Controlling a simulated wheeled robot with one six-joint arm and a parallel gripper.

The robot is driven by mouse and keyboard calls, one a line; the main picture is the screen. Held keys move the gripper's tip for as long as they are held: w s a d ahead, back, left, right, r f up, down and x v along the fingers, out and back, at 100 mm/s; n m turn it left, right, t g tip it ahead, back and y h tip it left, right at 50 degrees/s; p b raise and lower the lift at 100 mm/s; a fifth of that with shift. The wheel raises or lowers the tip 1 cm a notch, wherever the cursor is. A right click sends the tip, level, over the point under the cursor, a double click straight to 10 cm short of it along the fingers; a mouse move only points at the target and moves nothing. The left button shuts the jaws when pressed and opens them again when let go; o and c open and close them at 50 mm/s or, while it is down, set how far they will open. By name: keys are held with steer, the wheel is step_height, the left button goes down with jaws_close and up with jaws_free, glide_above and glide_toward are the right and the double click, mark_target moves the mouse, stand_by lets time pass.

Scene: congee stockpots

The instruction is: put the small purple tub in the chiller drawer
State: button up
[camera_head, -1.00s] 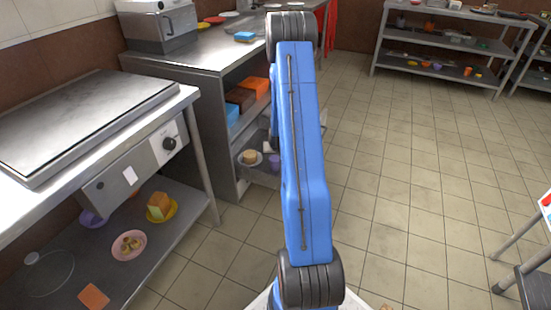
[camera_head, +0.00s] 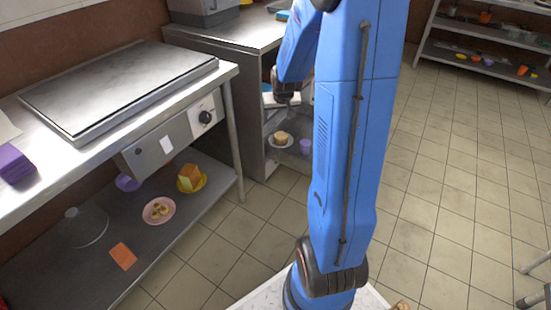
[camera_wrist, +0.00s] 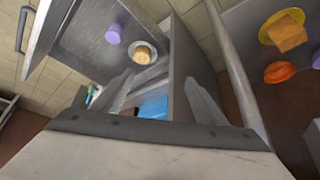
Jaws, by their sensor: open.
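A small purple tub (camera_head: 305,146) stands low in the grey cabinet, right of a plate with a bun (camera_head: 281,141). In the wrist view the tub (camera_wrist: 113,33) stands beside the plate on a grey surface that looks like the inside of a pulled-out drawer (camera_wrist: 80,32). The drawer's front with a bar handle (camera_wrist: 22,30) is at the left. My gripper (camera_wrist: 158,95) is open, with its fingers apart and nothing held between them. A blue item (camera_wrist: 154,107) shows beyond the fingers. In the head view my arm hides part of the cabinet.
Left of the cabinet is a griddle counter (camera_head: 120,90) with a purple box (camera_head: 14,165) on top. Its lower shelf holds a purple bowl (camera_head: 127,182), a pink plate (camera_head: 159,210) and a yellow plate (camera_head: 192,180).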

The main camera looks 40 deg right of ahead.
steer(key=s+a+r+n+y, duration=0.1)
steer(key=s+a+r+n, duration=0.1)
steer(key=s+a+r, duration=1.15)
steer(key=s+a+r+n, duration=0.1)
steer(key=s+a, duration=0.4)
steer(key=s, duration=0.4)
steer(key=s+a+r+n+y, duration=0.1)
steer(key=s+a, duration=0.5)
steer(key=s, duration=0.4)
steer(key=shift+s+r+n, duration=0.2)
steer(key=shift+r+n, duration=0.1)
steer(key=shift+n, duration=0.1)
